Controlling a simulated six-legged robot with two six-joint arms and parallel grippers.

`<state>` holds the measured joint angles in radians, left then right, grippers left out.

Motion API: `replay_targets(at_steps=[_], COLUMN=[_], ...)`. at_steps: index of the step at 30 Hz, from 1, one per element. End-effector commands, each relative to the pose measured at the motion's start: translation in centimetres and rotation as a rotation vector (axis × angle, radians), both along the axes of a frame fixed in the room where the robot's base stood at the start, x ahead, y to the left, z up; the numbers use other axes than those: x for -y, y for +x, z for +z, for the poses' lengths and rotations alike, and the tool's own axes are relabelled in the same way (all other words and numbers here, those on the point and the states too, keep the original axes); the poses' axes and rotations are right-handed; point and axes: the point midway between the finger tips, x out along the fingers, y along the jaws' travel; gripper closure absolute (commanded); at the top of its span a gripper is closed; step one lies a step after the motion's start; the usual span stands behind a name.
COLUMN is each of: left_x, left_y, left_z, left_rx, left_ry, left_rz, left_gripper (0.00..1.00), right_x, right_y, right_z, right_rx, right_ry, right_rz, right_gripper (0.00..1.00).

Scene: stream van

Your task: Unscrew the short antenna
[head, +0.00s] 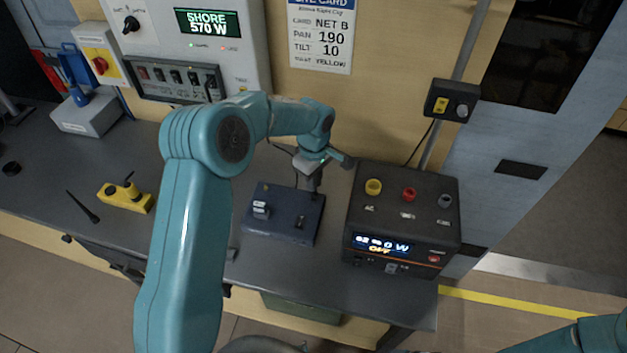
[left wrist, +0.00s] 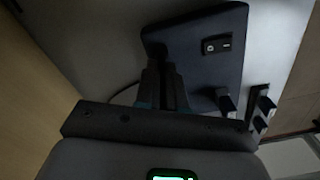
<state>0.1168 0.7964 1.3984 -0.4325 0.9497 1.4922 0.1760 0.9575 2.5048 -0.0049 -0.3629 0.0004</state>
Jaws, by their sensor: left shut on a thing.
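A dark blue box (head: 283,232) with a switch and small fittings stands on the bench; it also shows in the left wrist view (left wrist: 205,75). My left gripper (head: 312,186) points down at the box's far right corner. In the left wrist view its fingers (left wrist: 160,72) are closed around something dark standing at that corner. This may be the short antenna, but the fingers hide most of it and I cannot tell its shape. My right gripper is out of view; only part of my right arm shows at the lower right.
A black power unit (head: 403,215) with coloured terminals stands close right of the box. A yellow device (head: 126,199) and a thin black rod (head: 83,207) lie to the left. A grey box with a blue handle (head: 89,118) stands at the back left. The front bench strip is clear.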

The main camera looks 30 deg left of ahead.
Motion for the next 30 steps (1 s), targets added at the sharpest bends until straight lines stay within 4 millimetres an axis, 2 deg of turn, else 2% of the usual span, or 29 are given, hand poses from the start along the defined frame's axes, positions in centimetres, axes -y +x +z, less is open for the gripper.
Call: replay_targets(at_steps=[15, 30], left_x=[0.1, 0.2], left_y=[-0.1, -0.1], left_z=[-0.1, -0.1], left_rx=[-0.003, -0.004], left_ry=[-0.003, -0.002], left_rz=[0.2, 0.241], left_gripper=[1.0, 1.0], right_x=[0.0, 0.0], right_y=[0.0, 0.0], right_z=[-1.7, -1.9], right_rx=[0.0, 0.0], right_ry=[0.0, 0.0], right_rz=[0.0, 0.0], right_gripper=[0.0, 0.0])
